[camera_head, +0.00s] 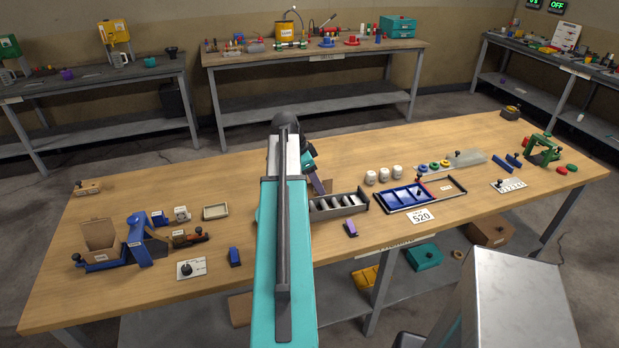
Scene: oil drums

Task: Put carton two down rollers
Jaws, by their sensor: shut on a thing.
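My teal arm reaches away from the camera over the middle of the table and hides most of my gripper (316,184). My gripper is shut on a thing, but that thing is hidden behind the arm. Just right of the arm, a grey tray with crosswise bars (339,206) lies on the table. It may be the rollers; its left end is partly hidden. An open brown carton (99,236) stands at the table's left. I cannot read a number on it.
A blue panelled tray (402,197), white canisters (384,173) and a green clamp-like device (544,148) stand to the right. A blue upright piece (139,239) stands by the carton.

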